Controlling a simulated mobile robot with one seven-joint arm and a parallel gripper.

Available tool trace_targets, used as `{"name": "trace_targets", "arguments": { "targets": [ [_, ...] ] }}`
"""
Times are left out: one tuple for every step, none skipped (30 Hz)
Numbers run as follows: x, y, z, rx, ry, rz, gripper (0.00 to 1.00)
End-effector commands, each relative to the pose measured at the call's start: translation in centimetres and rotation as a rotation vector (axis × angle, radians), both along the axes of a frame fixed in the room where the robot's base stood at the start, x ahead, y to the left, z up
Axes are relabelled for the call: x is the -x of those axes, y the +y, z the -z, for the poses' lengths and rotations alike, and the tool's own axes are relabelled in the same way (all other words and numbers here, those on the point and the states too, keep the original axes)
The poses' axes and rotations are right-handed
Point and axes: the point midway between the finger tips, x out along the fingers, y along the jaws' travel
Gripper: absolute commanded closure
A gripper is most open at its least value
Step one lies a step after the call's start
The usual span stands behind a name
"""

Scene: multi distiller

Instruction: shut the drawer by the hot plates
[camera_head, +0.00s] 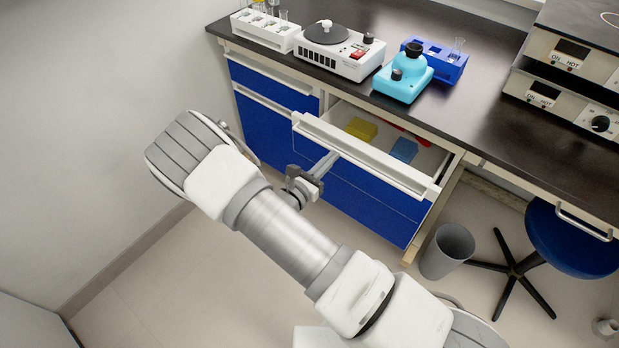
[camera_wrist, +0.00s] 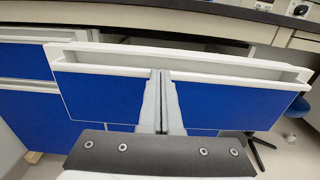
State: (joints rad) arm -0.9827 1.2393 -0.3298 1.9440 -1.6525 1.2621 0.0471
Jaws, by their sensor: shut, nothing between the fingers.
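The drawer (camera_head: 365,160) with a white top lip and blue front is pulled out from under the black bench, left of the two stacked hot plates (camera_head: 545,97). Its front also fills the middle of the wrist view (camera_wrist: 230,98). My gripper (camera_head: 333,156) is shut and empty, with its fingers pointing at the drawer front. In the wrist view the fingertips (camera_wrist: 161,73) are at the front just below the lip, near the middle of its width. I cannot tell whether they touch it. The fingers hide a narrow strip of the front.
A yellow item (camera_head: 361,129), a blue item (camera_head: 404,150) and a red item lie in the drawer. A grey bin (camera_head: 448,250) and a blue stool (camera_head: 570,238) stand to the right. Lab devices, including a turquoise one (camera_head: 403,78), sit on the bench. Floor at left is clear.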

Motion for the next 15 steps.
{"name": "trace_targets", "arguments": {
  "targets": [
    [-1.2, -1.1, 0.0, 0.001, -0.002, 0.005, 1.0],
    [-1.9, -1.6, 0.0, 0.002, -0.002, 0.005, 1.0],
    [-2.8, -2.2, 0.0, 0.002, -0.002, 0.005, 1.0],
    [-3.4, -2.7, 0.0, 0.001, -0.002, 0.005, 1.0],
    [-4.1, -3.1, 0.0, 0.002, -0.002, 0.004, 1.0],
    [-4.9, -3.8, 0.0, 0.001, -0.003, 0.005, 1.0],
    [-5.5, -4.1, 0.0, 0.0, -0.002, 0.004, 1.0],
    [-6.1, -4.6, 0.0, 0.0, -0.002, 0.004, 1.0],
    [-6.8, -5.1, 0.0, 0.0, -0.002, 0.004, 1.0],
    [-7.4, -5.5, 0.1, 0.0, -0.002, 0.003, 1.0],
    [-7.8, -5.9, 0.1, 0.0, -0.002, 0.003, 1.0],
    [-8.5, -6.3, 0.1, 0.0, -0.002, 0.003, 1.0],
    [-8.9, -6.6, 0.1, 0.0, -0.002, 0.002, 1.0],
    [-9.3, -6.9, 0.1, 0.0, -0.001, 0.002, 1.0],
    [-9.9, -7.2, 0.1, 0.0, -0.003, 0.002, 1.0]
  ]
}}
